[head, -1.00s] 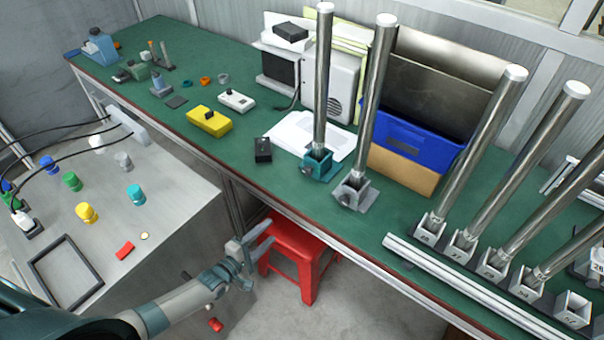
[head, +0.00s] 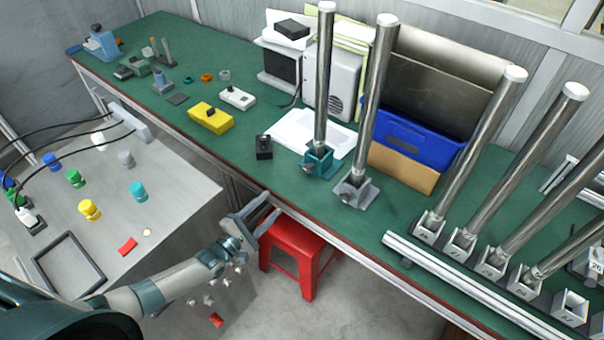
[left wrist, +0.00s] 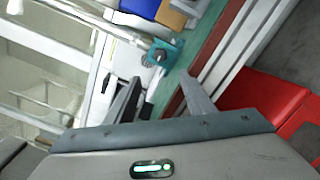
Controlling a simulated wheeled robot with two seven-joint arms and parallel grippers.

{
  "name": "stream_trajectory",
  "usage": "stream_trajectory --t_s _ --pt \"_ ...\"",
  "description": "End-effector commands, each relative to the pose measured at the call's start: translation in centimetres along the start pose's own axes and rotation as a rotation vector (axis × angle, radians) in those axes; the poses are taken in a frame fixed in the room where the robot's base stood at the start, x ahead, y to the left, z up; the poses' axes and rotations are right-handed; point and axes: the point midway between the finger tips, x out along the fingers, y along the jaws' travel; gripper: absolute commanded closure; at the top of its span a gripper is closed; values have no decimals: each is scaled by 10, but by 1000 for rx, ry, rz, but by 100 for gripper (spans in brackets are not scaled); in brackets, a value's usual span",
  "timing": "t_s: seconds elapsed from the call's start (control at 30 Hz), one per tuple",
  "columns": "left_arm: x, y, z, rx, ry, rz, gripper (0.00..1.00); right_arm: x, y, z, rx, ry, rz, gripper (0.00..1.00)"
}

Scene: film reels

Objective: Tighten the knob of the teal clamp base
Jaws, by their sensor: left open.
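The teal clamp base (head: 317,163) stands on the green bench near its front edge, with an upright metal pole (head: 323,80) in it. Its dark knob faces the bench's front edge; in the left wrist view the teal base (left wrist: 162,53) and its knob show beyond my fingers. My left gripper (head: 268,212) is open and empty. It is in front of the bench edge, above the red stool, lower left of the teal base and apart from it. My right gripper is in neither view.
A grey clamp base (head: 354,190) with its own pole stands just right of the teal one. A black box (head: 264,147) sits to its left. A red stool (head: 300,250) is under the bench edge. A grey cabinet (head: 170,195) with coloured knobs stands at left.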

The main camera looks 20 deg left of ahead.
Motion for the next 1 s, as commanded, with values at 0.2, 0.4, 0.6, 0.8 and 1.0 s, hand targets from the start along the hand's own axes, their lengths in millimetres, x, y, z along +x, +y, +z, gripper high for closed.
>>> stream_trajectory --t_s 0.2,0.4,0.6,0.8,1.0 --pt "5 0 0 1 0 1 51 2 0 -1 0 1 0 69" --pt "24 -1 0 1 -1 2 51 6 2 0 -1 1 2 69" --pt "55 -1 -1 2 -2 3 51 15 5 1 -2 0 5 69" --pt "91 -2 -1 2 -1 2 51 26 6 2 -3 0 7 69" --pt "128 -3 -1 1 -2 2 51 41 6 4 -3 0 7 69"
